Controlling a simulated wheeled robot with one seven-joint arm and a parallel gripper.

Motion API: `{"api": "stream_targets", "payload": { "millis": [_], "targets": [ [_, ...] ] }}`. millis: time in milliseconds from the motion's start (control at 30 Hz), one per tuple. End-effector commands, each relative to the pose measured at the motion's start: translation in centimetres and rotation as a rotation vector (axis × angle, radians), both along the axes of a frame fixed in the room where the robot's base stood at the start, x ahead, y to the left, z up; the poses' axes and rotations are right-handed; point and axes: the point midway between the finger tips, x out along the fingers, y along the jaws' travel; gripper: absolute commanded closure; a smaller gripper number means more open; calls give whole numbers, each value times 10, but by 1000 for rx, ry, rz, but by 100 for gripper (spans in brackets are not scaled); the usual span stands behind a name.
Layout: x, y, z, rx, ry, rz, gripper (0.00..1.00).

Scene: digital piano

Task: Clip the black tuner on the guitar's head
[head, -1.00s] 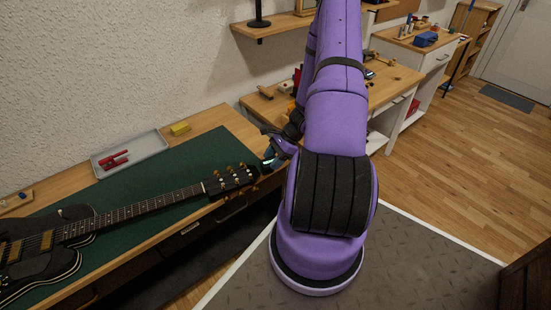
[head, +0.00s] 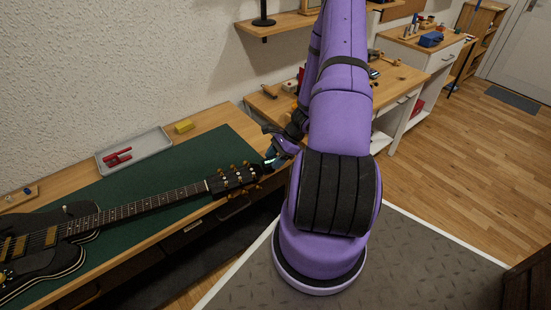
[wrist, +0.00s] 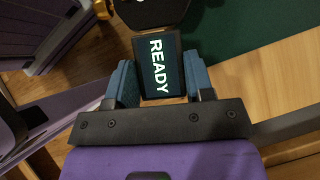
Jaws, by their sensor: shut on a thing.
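The black electric guitar (head: 38,240) lies on the green mat, its neck pointing right toward my arm. Its dark head (head: 233,179) with several gold tuning pegs reaches the mat's right end. My gripper (wrist: 158,78) is shut on the black tuner (wrist: 159,62), whose screen reads "READY", held between two blue finger pads. In the wrist view the tuner's far edge meets or overlaps the guitar head's dark, pale-edged end at the top; I cannot tell whether they touch. In the head view my gripper (head: 271,160) is just right of the head's tip, partly hidden by my arm.
The green mat (head: 150,230) covers a wooden bench. Another wooden workbench (head: 400,80) with small items stands at the back right. Floor at the right is clear.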

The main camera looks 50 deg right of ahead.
Motion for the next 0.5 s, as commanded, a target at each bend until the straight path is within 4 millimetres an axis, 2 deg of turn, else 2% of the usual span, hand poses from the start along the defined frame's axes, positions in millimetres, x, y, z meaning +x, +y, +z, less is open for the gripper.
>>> {"api": "stream_targets", "payload": {
  "millis": [500],
  "targets": [
    [4,8,0,1,0,1,74]
  ]
}}
